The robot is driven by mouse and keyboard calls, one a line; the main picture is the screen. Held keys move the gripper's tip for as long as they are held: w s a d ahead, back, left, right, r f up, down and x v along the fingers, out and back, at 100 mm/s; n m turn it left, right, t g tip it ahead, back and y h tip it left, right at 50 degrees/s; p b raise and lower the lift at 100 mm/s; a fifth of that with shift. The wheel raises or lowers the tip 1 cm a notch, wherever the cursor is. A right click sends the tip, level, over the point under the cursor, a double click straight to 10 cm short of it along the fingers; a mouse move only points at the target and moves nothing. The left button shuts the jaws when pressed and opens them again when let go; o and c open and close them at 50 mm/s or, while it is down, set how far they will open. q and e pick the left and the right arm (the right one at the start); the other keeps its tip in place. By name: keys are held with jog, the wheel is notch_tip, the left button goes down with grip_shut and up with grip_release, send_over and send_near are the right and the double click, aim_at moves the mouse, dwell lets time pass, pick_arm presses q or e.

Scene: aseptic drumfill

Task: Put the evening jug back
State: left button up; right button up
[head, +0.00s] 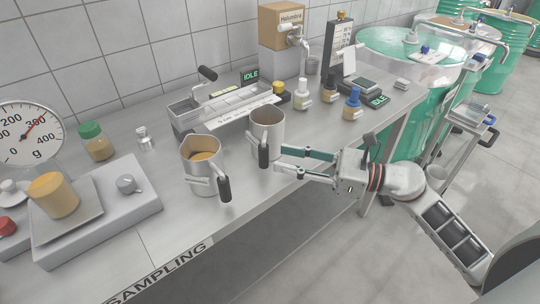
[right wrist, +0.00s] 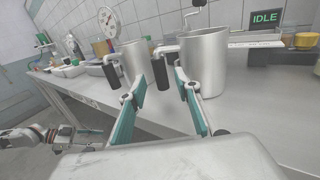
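Two steel jugs with black handles stand upright on the steel bench. The left jug (head: 201,172) holds something orange-yellow. The right jug (head: 268,128) stands farther along the bench; its inside looks empty from here. It shows large in the right wrist view (right wrist: 205,65), with the left jug (right wrist: 132,60) behind it. My right gripper (head: 279,159) is open at the right jug's handle (right wrist: 165,69). In the right wrist view the handle appears between the spread fingertips; I cannot tell whether they touch it. My left gripper (right wrist: 75,131) is small at the wrist view's left edge, its fingers unclear.
A dial scale (head: 30,133) with a yellow-filled cup (head: 53,195) stands at left. A tray device (head: 222,106) with an IDLE display is behind the jugs. Several small bottles and a tap stand farther right. Green drums (head: 410,85) stand beyond the bench end.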

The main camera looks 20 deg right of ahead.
pick_arm(q)
jog(key=shift+w+a+b, duration=0.35)
jog(key=shift+w+b, duration=0.1)
jog(key=shift+w, duration=0.15)
pick_arm(e)
jog(key=v, duration=0.6)
pick_arm(q)
jog(key=shift+s+d+f, duration=0.1)
